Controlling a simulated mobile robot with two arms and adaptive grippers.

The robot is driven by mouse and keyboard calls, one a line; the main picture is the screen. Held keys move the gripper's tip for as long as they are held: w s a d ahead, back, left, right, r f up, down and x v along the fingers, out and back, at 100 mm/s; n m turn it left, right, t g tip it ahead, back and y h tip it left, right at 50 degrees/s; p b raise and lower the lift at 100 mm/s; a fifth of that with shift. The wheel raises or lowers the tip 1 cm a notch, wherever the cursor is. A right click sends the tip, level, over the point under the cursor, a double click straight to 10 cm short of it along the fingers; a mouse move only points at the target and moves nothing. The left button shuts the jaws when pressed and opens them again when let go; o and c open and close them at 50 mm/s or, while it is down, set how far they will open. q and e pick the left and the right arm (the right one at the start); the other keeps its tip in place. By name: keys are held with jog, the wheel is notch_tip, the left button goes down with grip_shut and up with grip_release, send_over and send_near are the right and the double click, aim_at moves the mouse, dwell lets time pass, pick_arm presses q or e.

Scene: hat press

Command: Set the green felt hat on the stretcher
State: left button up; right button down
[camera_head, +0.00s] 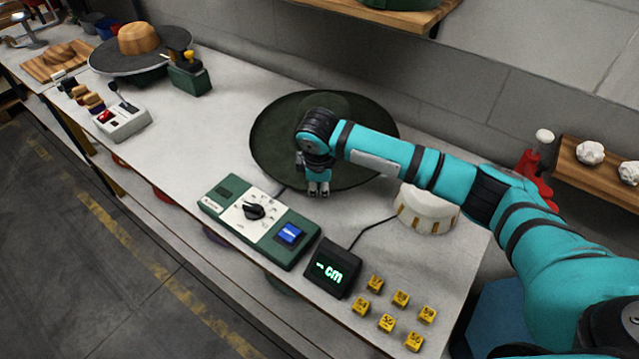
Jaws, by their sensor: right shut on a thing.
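The green felt hat (272,148) is dark, with a wide round brim, and is over the middle of the white table. My right arm crosses above it and hides part of its crown and right brim. My right gripper (319,190) points down at the near edge of the brim and is shut on it. I cannot tell whether the hat touches the table. A round white device with tan segments, which looks like the stretcher (427,212), stands to the right of the hat, partly under my forearm. My left gripper is not in view.
A green control box (258,222) with dial and blue button, a dark "cm" display (333,268) and several yellow number blocks (400,298) line the front. A lever box (122,122) and a dark disc with wooden block (138,40) stand left.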

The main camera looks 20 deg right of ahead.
jog(key=shift+f, duration=0.75)
dwell(0.3)
jog(key=c, duration=1.3)
grip_release()
jog(key=shift+o, duration=0.2)
jog(key=d+v, duration=0.1)
jog(key=v, duration=1.1)
jog(key=shift+a, duration=0.45)
